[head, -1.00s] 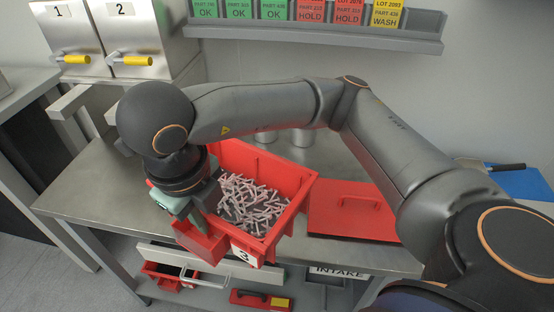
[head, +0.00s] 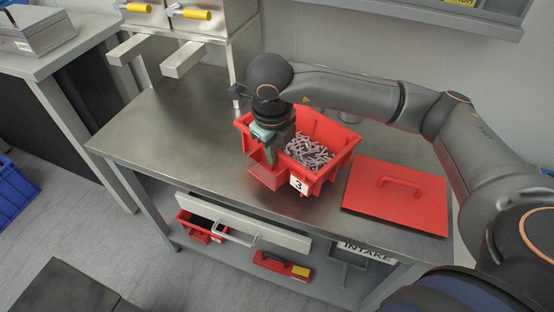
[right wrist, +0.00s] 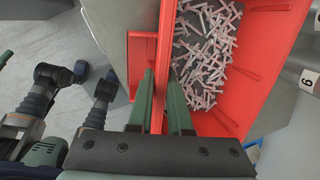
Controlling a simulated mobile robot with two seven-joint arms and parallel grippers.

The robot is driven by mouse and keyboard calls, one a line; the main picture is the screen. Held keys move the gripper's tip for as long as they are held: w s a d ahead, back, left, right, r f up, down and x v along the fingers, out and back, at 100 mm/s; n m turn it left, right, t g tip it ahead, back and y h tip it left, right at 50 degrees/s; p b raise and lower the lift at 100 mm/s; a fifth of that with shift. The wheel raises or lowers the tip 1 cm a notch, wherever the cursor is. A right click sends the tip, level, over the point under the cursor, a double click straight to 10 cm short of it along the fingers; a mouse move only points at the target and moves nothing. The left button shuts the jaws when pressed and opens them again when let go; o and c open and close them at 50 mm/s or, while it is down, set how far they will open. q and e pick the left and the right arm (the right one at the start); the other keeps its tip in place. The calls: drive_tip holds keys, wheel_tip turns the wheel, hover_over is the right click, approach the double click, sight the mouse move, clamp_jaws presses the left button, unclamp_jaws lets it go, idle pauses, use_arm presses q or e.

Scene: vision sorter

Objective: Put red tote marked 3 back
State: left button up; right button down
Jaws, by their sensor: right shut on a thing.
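The red tote marked 3 (head: 331,169) is on or just above the steel bench, with several small pale pink parts inside. Its white label with a 3 faces the front. My right gripper (head: 268,148) is shut on the tote's left wall, at the side with a small red front lip. In the right wrist view the two green fingers (right wrist: 160,108) pinch the tote's red wall, with the parts to the right of it. I cannot tell whether the tote touches the bench. My left gripper is not in the head view.
A red lid with a handle (head: 398,194) lies on the bench to the right of the tote. The bench (head: 175,140) is bare to the left. Below it are an open drawer (head: 245,222), a small red bin (head: 198,228) and a red box (head: 282,266). Yellow-handled lockers stand behind.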

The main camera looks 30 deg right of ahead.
sight(277, 171)
drive_tip(key=shift+w+d+f+p, duration=0.15)
drive_tip(key=shift+f, duration=0.8)
drive_tip(key=shift+w+d+f+p, duration=0.1)
drive_tip(key=shift+w+f+p, duration=0.05)
drive_tip(key=shift+f, duration=0.8)
drive_tip(key=c, duration=0.8)
unclamp_jaws()
drive_tip(key=shift+c, duration=0.2)
wheel_tip(277, 171, up, 12)
drive_tip(key=s+a, duration=0.1)
drive_tip(key=shift+s+a, duration=0.25)
drive_tip(key=shift+s, duration=0.15)
drive_tip(key=shift+f, duration=0.1)
